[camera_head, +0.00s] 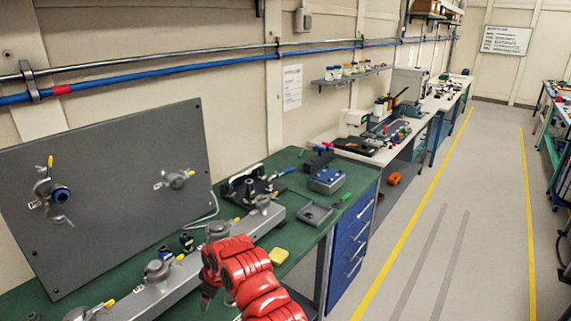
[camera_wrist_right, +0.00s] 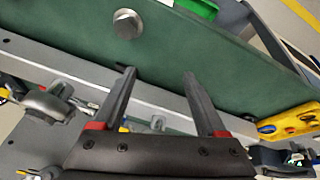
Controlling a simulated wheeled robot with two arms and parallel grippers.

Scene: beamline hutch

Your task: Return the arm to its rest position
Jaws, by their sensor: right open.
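My red right arm (camera_head: 250,280) comes in from the bottom of the head view and reaches over the front of the green bench. Its gripper is mostly hidden behind the red links there. In the right wrist view, my right gripper (camera_wrist_right: 159,74) is open. Its two dark fingers are apart, with nothing seen between them but the bench top and the grey rail. My left arm and gripper are not in view.
The green bench (camera_head: 283,161) carries a long grey rail (camera_head: 195,267) with several valve-like fittings. A grey upright panel (camera_head: 120,190) stands at the left. The floor (camera_head: 450,230) at right is clear.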

